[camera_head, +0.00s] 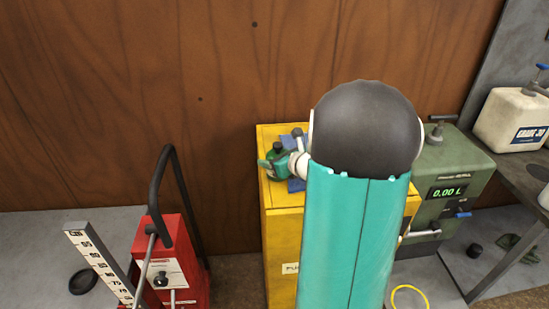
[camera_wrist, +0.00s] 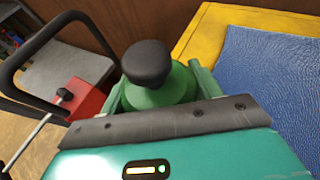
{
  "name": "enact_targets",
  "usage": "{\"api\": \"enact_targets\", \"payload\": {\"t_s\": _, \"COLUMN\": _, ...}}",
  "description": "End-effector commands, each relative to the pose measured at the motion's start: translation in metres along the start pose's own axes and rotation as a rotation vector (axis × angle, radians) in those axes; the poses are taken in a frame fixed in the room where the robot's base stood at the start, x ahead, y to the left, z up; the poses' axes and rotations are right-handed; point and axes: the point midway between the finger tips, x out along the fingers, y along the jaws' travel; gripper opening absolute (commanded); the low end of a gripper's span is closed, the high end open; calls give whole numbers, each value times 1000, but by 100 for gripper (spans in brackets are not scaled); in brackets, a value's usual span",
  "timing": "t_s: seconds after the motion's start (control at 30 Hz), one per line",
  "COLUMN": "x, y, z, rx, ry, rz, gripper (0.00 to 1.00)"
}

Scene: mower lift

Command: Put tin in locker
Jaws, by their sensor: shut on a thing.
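A green tin with a black cap (camera_wrist: 170,92) is between the fingers of my gripper (camera_wrist: 158,86) in the wrist view, and the fingers are shut on it. In the head view the tin (camera_head: 278,152) and my gripper (camera_head: 274,164) appear small at the left of the yellow cabinet's top. I cannot tell whether the tin touches that top. The yellow cabinet (camera_head: 281,228) has a blue mat (camera_wrist: 275,85) on it and a partly hidden label on its front. It may be the locker; no open door shows. My arm covers much of it.
A red machine (camera_head: 183,258) with a tall black handle stands left, beside an upright measuring scale (camera_head: 100,262). A green dispenser (camera_head: 452,165) reading 0.00 L is right of the cabinet. A white can (camera_head: 511,118) sits on the right bench. A wooden wall is behind.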

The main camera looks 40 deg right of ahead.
Motion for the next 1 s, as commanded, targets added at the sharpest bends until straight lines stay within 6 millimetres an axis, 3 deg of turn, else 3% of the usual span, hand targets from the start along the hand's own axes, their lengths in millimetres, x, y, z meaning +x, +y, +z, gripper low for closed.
{"api": "enact_targets", "payload": {"t_s": 0.17, "x": 2, "y": 0, "z": -6, "rx": 1, "ry": 3, "rz": 1, "gripper": 27}}
{"api": "enact_targets", "payload": {"t_s": 0.2, "x": 3, "y": 1, "z": -7, "rx": 1, "ry": 4, "rz": 1, "gripper": 22}}
{"api": "enact_targets", "payload": {"t_s": 0.23, "x": 3, "y": 1, "z": -8, "rx": 2, "ry": 6, "rz": 1, "gripper": 66}}
{"api": "enact_targets", "payload": {"t_s": 0.33, "x": 2, "y": 1, "z": -8, "rx": 2, "ry": 6, "rz": 1, "gripper": 85}}
{"api": "enact_targets", "payload": {"t_s": 0.73, "x": -1, "y": 0, "z": 2, "rx": 0, "ry": 0, "rz": -1, "gripper": 85}}
{"api": "enact_targets", "payload": {"t_s": 1.0, "x": -52, "y": 0, "z": 2, "rx": -1, "ry": 0, "rz": -4, "gripper": 85}}
